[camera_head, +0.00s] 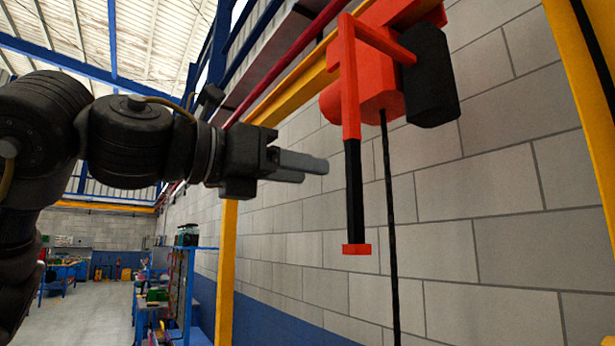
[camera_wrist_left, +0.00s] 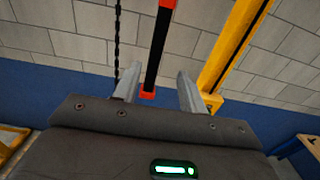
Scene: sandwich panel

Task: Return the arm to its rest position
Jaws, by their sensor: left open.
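My left arm (camera_head: 130,140) comes in from the left in the head view, raised and stretched toward the right. My left gripper (camera_head: 318,166) is open and empty. It points at a red and black hanging handle (camera_head: 353,190) and is apart from it in the head view. In the left wrist view, the two fingers of the left gripper (camera_wrist_left: 155,86) stand apart, with the handle's black shaft and red end (camera_wrist_left: 148,94) showing between and beyond them. My right gripper is not in view.
A red hoist body (camera_head: 372,85) with a black cylinder (camera_head: 430,75) hangs above the handle. A black chain (camera_head: 391,230) hangs beside it. A yellow post (camera_head: 227,270) and a block wall (camera_head: 450,220) stand behind. Blue shelving (camera_head: 185,285) and open floor (camera_head: 85,315) lie at lower left.

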